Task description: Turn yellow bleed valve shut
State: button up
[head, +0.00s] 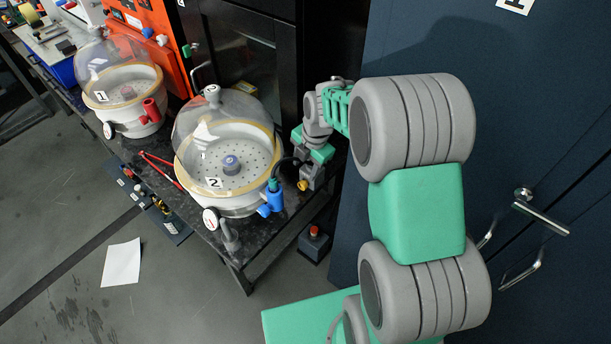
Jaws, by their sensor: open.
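A small yellow knob (303,185), which I take to be the yellow bleed valve, shows at the right of the bell jar marked 2, near the table's edge. My gripper (309,178) is just above and beside the knob, its fingers pointing down. The gripper is open. Whether a finger touches the knob is too small to tell. The valve's body and its turn angle are partly hidden by the gripper.
Bell jar 2 (195,117) carries a blue valve (275,199) and a gauge (211,220). Bell jar 1 (98,60) has a red valve (151,110). A red-handled tool (161,168) lies on the dark table between them. A dark cabinet (540,130) stands at right.

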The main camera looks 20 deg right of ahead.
aim_at(303, 183)
jog(key=shift+n, duration=0.5)
jog(key=x, duration=0.3)
jog(key=p+x, duration=0.1)
jog(key=x, duration=0.5)
jog(key=shift+s+d, duration=0.2)
jog(key=shift+s, duration=0.1)
jog(key=shift+c, duration=0.4)
grip_shut()
